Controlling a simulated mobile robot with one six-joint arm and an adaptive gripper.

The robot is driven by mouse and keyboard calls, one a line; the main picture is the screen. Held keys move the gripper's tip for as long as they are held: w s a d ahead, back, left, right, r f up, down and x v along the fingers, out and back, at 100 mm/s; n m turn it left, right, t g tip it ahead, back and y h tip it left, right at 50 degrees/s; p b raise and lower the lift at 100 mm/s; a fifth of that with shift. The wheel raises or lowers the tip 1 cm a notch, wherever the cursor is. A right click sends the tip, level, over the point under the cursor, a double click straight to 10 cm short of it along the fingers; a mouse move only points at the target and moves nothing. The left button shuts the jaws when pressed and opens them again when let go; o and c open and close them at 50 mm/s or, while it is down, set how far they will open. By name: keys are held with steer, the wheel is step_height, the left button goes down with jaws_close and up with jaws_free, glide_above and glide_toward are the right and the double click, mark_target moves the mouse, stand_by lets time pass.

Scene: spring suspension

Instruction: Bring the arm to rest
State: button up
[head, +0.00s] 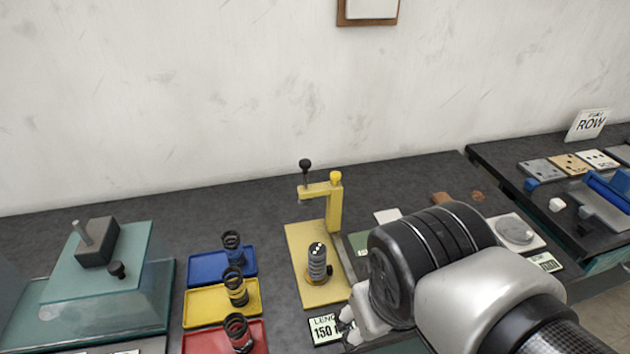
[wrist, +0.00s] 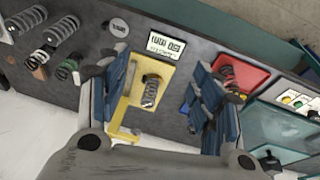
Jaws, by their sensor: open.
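My gripper (head: 347,326) shows at the lower middle of the head view, partly hidden by my own wrist, in front of the yellow test stand (head: 297,265). In the wrist view my gripper (wrist: 158,88) has its two blue-padded fingers wide apart, with nothing held between them. A dark coil spring (head: 317,264) stands upright on the stand's base. That spring (wrist: 151,92) also shows between the fingers in the wrist view, beyond them and apart from them as far as I can tell.
Blue (head: 205,267), yellow (head: 205,305) and red (head: 200,341) trays each hold a dark spring left of the stand. A length display (head: 324,329) is in front of the stand. A teal press (head: 85,290) stands at far left. A round-plate scale (head: 515,231) lies beyond my arm.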

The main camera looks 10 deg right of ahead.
steer(key=shift+w+a+r+m+t+y, duration=0.15)
steer(key=shift+a+r+m+t+y, duration=0.15)
steer(key=shift+r+t, duration=0.2)
steer(key=shift+w+a+r+m+t+y, duration=0.2)
steer(key=shift+a+r+t, duration=0.15)
steer(key=shift+r, duration=0.25)
